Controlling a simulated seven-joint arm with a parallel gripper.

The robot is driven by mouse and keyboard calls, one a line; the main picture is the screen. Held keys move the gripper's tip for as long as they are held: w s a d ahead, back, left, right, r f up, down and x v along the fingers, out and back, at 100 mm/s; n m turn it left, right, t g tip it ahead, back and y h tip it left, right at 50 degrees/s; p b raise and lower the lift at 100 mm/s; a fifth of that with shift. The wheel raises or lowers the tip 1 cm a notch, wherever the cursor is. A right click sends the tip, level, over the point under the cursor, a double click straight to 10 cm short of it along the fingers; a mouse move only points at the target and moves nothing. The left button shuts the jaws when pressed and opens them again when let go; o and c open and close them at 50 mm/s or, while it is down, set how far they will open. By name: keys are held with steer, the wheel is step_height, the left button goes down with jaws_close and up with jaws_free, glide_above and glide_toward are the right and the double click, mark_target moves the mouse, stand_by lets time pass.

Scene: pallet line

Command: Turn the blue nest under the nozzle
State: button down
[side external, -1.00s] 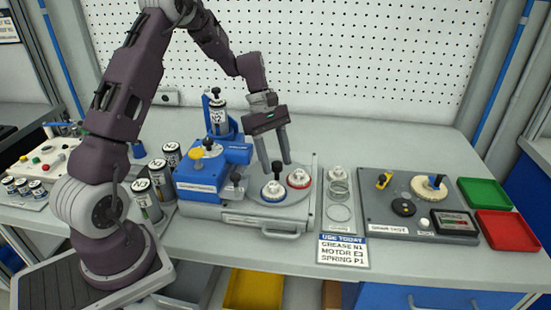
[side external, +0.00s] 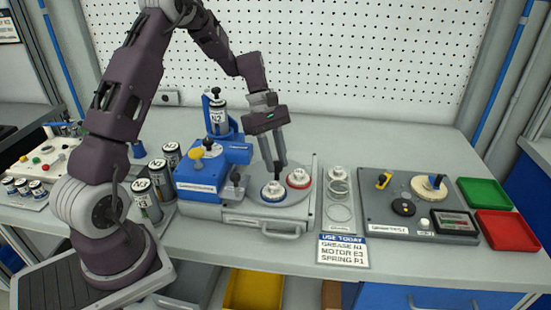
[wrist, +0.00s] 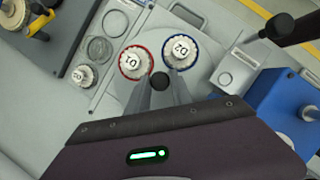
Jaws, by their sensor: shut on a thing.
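The blue nest (side external: 273,196) is a blue ring holding a white part marked D2, at the front of the grey round turntable (side external: 294,206). It also shows in the wrist view (wrist: 193,61). The red nest (side external: 299,185), holding a white part marked D1, is beside it to the right. My gripper (side external: 280,168) points down at the turntable, its fingers closed together on a black knob (wrist: 160,82) between the two nests. The blue dispenser head (side external: 233,152) carries a canister marked N2 (side external: 217,118); I cannot make out its nozzle. Both nests stand out to the right of the head.
Several canisters (side external: 157,172) stand left of the dispenser. A black-knobbed lever (side external: 235,179) is near the turntable's left.

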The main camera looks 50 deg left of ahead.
steer(key=shift+w+m, duration=0.1)
steer(key=shift+m, duration=0.5)
stand_by(0.6)
steer(key=shift+w+m+g, duration=0.1)
steer(key=shift+m+g, duration=0.8)
steer(key=shift+m, duration=1)
steer(key=shift+d+m+g+y, duration=0.1)
steer(key=shift+m+g+y, duration=0.25)
steer(key=shift+m, duration=0.75)
steer(key=shift+m+g+y, duration=0.35)
steer(key=shift+m, duration=0.75)
steer(key=shift+w+d+m+g+y, duration=0.1)
steer(key=shift+m+g+y, duration=0.2)
steer(key=shift+m, duration=0.75)
steer(key=shift+m+g+y, duration=0.1)
steer(key=shift+m+y, duration=0.3)
steer(key=shift+m, duration=0.65)
steer(key=shift+d+m+y, duration=0.1)
steer(key=shift+m+y, duration=0.5)
steer(key=shift+m, duration=1.6)
steer(key=c, duration=1.1)
jaws_free()
steer(key=shift+c, duration=0.2)
steer(key=shift+r, duration=0.1)
